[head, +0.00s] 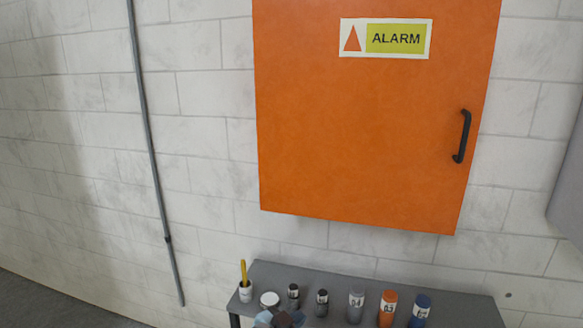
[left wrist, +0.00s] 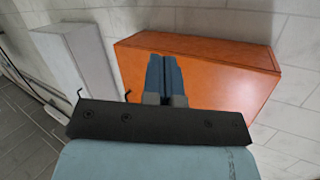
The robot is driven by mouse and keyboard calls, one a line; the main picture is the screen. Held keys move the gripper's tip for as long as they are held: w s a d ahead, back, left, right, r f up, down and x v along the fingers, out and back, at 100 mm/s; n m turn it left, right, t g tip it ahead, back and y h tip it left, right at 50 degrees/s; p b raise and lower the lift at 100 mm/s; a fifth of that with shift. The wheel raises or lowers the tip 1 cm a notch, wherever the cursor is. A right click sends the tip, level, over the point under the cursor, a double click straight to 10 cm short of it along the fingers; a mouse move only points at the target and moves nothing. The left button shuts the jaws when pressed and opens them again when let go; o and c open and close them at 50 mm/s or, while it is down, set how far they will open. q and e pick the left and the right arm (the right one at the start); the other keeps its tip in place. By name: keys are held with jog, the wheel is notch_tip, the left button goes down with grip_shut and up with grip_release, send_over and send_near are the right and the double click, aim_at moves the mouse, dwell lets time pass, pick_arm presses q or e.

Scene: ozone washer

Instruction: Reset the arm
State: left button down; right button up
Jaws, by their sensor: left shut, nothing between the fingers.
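My left gripper (left wrist: 164,60) shows in the left wrist view with its two blue-grey fingers together and nothing between them. In that view the fingers stand in front of the orange cabinet (left wrist: 215,75); I cannot tell the distance. In the head view only a small part of my left gripper (head: 280,318) shows at the bottom edge, in front of the table. The orange alarm cabinet (head: 365,130) hangs on the wall with its door shut and a black handle (head: 462,136) at its right side. My right gripper is not in view.
A grey table (head: 330,280) stands below the cabinet. On it are a white cup (head: 245,292) with a yellow stick, a white-topped jar (head: 270,299) and several labelled bottles, including an orange one (head: 388,308) and a blue one (head: 420,311). A grey pipe (head: 150,150) runs down the wall.

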pick_arm(q)
jog(key=w+a+f+y, duration=0.1)
jog(key=a+f+y, duration=0.15)
jog(key=a, duration=0.75)
jog(key=w+a+f+y, duration=0.1)
jog(key=w+a+f, duration=0.15)
jog(key=a, duration=0.65)
jog(key=s+a+f+n+y, duration=0.1)
jog(key=s+a+f, duration=0.4)
jog(key=s, duration=0.6)
jog(key=s+a+f+n+g+y, duration=0.1)
jog(key=s+a+f, duration=0.4)
jog(key=s, duration=0.6)
jog(key=s+a+f+n+y, duration=0.15)
jog(key=s+a+f, duration=0.35)
jog(key=s, duration=0.7)
jog(key=w+d+r+n+t, duration=0.15)
jog(key=d+n, duration=0.35)
jog(key=d, duration=0.8)
jog(key=shift+g, duration=0.25)
notch_tip(320, 180, up, 5)
jog(key=p, duration=0.5)
